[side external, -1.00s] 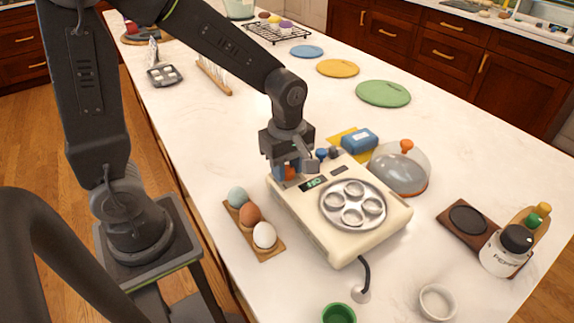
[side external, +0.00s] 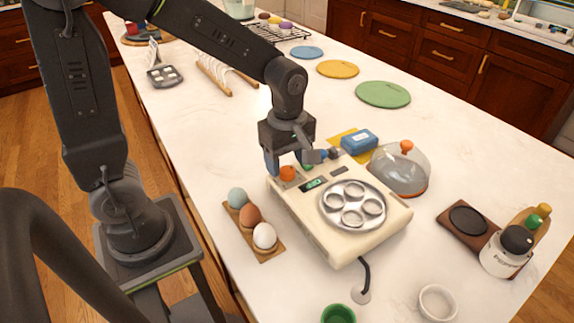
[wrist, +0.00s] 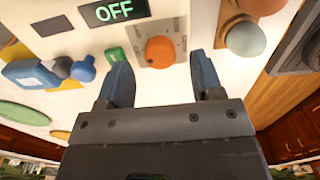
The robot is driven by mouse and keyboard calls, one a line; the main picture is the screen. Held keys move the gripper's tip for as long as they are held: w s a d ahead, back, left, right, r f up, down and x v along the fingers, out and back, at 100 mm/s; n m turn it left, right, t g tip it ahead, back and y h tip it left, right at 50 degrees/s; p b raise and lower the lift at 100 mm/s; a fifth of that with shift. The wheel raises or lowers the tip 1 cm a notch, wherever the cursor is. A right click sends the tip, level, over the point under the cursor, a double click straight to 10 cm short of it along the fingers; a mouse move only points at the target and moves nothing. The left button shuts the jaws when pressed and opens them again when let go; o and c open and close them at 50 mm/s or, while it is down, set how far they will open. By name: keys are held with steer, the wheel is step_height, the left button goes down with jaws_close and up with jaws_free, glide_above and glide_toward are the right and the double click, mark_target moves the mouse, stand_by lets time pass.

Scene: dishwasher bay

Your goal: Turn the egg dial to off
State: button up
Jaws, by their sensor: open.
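The egg cooker (side external: 340,232) is a cream box with a round metal tray of rings on top. My gripper (wrist: 165,75) is open and empty. Its blue fingers are apart, on either side of the dial in the wrist view and clear of it.
An egg holder (side external: 274,250) with three eggs stands left of the cooker. A pepper jar (side external: 503,252) stands at right.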

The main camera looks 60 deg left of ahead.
mark_target(287, 170)
step_height(287, 170, up, 6)
steer(key=shift+f, duration=0.1)
stand_by(0.4)
steer(key=s+r+m+t, duration=0.5)
steer(key=s+m, duration=0.5)
steer(key=m, duration=0.8)
steer(key=shift+s+a+t, duration=0.15)
steer(key=shift+a+t, duration=0.15)
